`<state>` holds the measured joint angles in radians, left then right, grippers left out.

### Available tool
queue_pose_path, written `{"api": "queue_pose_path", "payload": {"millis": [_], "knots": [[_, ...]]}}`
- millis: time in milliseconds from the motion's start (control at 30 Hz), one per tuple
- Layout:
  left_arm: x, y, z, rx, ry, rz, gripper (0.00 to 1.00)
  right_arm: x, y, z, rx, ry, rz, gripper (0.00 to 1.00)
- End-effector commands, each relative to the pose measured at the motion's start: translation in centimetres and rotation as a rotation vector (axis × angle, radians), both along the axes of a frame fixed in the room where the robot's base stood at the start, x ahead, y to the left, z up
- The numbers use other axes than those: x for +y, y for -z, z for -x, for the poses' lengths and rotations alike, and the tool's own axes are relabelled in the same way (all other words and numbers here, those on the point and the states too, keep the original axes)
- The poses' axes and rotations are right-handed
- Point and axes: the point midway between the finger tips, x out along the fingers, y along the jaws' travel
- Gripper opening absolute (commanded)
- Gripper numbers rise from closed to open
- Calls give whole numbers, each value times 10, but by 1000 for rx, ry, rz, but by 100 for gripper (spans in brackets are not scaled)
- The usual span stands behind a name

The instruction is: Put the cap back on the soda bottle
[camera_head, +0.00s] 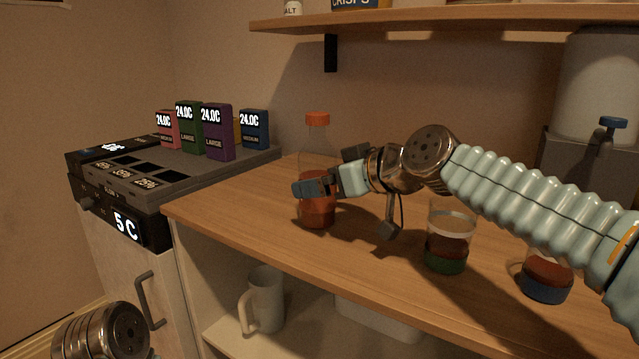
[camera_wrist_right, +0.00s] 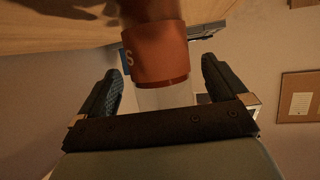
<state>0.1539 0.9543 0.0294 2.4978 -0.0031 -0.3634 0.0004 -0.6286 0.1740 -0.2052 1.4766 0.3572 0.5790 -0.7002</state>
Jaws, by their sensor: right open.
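The soda bottle (camera_head: 318,210) stands upright on the wooden counter, with clear upper walls and reddish-brown contents or label low down. An orange cap (camera_head: 317,118) shows at the top of its neck; whether it is seated tightly I cannot tell. My right gripper (camera_head: 316,188) reaches in from the right at the bottle's lower half. In the right wrist view the bottle (camera_wrist_right: 158,55) with its red-brown band lies between the two spread fingers of the gripper (camera_wrist_right: 163,85). The gripper is open, with gaps beside the bottle. My left gripper is out of view; only part of my left arm shows at lower left.
Two jars (camera_head: 447,245) (camera_head: 545,275) with dark contents stand on the counter to the right, under my right arm. A mug (camera_head: 264,298) stands on the shelf below. A wooden shelf (camera_head: 440,17) hangs above.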

Motion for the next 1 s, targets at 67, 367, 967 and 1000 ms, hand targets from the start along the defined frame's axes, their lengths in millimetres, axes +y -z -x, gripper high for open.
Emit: {"api": "queue_pose_path", "payload": {"millis": [67,367,967,1000], "knots": [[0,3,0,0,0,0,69,-12,-7,12,-4,2,-3,100],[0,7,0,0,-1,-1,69,-51,-29,51,-3,2,-2,100],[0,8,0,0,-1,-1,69,-64,-37,64,0,0,0,100],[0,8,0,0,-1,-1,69,-64,-37,64,0,0,0,100]]}}
